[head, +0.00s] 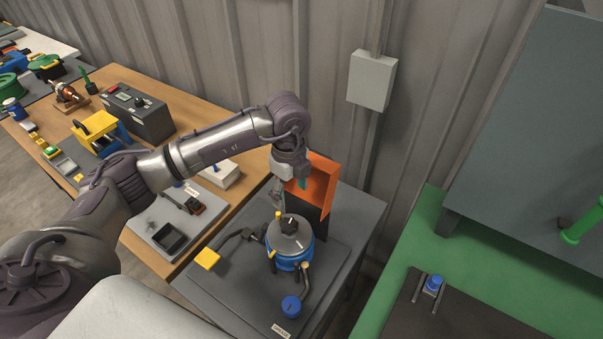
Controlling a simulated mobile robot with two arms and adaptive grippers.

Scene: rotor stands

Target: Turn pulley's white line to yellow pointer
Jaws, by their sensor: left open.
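The pulley (291,241) is a grey disc with a black hub on top of a blue round body, standing on a dark base plate. Small light marks show on its top, but which is the white line is too small to tell. A small yellow upright piece (278,215) at the disc's back-left edge looks like the pointer. My left gripper (277,198) is open and points down, just above and behind the pulley's left side. It appears empty and apart from the pulley. Its fingers are small and partly hard to make out. My right gripper is not in view.
An orange panel (320,186) stands right behind the pulley, close to my gripper. A wooden bench (203,103) with several devices lies left; a green table (388,285) lies right.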

